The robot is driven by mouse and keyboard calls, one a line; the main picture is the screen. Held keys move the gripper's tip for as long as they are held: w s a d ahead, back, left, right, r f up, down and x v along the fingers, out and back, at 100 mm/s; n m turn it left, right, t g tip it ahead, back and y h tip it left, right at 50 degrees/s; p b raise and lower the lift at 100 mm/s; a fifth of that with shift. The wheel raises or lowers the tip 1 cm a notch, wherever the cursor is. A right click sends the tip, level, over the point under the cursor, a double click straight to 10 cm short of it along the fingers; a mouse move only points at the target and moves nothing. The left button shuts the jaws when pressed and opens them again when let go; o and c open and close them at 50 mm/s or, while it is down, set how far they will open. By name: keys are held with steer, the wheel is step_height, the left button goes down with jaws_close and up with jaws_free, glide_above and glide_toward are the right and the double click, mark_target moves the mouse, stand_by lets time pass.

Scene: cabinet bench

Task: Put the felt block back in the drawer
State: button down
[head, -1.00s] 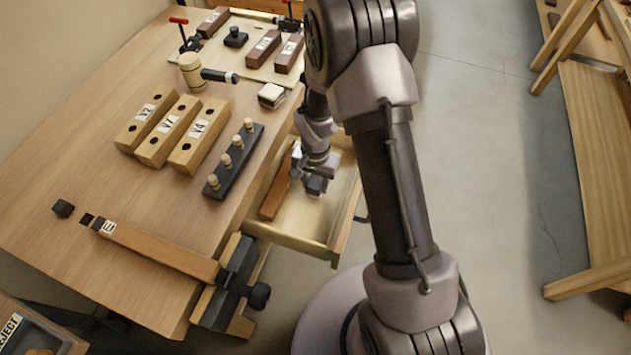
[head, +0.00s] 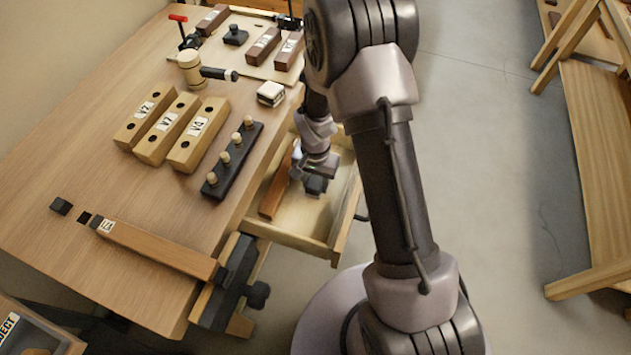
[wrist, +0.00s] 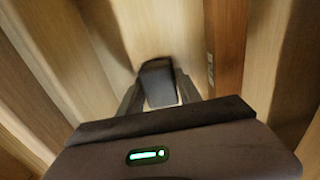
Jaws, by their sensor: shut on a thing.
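A small dark grey block, which I take for the felt block (head: 315,185), is inside the open drawer (head: 287,238). My gripper (head: 307,180) reaches down into the drawer from above and is shut on this block. In the wrist view the block (wrist: 157,72) sits between the two fingertips (wrist: 158,92). The pale wooden drawer floor shows beyond it. I cannot tell whether the block touches the floor. A reddish-brown wooden strip (head: 276,193) lies along the drawer's left side, apart from the block; it shows to the right in the wrist view (wrist: 226,45).
The drawer juts out from the bench (head: 80,180). On the bench stand labelled wooden blocks (head: 198,138), a dark peg rack (head: 233,160), a mallet (head: 190,68) and a small white-topped block (head: 270,93). A dark vise (head: 232,285) is at the near corner.

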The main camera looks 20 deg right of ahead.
steer(key=shift+f, duration=0.3)
steer(key=c, duration=0.6)
jaws_free()
steer(key=shift+r, duration=0.1)
steer(key=shift+r+p, duration=2.4)
steer(key=shift+r, duration=1.05)
